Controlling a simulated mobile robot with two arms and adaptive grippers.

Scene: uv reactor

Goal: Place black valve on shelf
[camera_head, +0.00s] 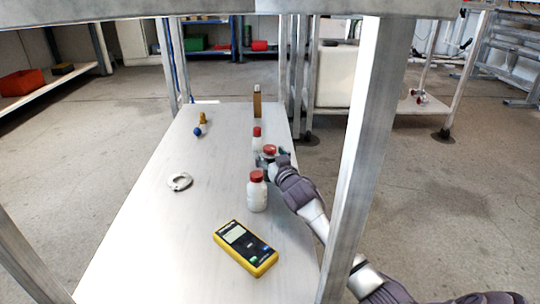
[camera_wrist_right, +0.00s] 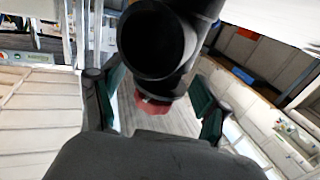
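The black valve (camera_wrist_right: 170,60) has a round pipe opening and a red handle (camera_wrist_right: 150,105). In the head view my right gripper (camera_head: 268,157) is low over the right side of the grey shelf (camera_head: 150,225), with the red handle (camera_head: 270,149) on top. The valve body is mostly hidden there, and I cannot tell whether it touches the shelf. My left gripper is not in view.
White bottles with red caps (camera_head: 257,192) (camera_head: 256,140) stand close to the gripper. A metal post (camera_head: 358,150) stands beside my right arm.

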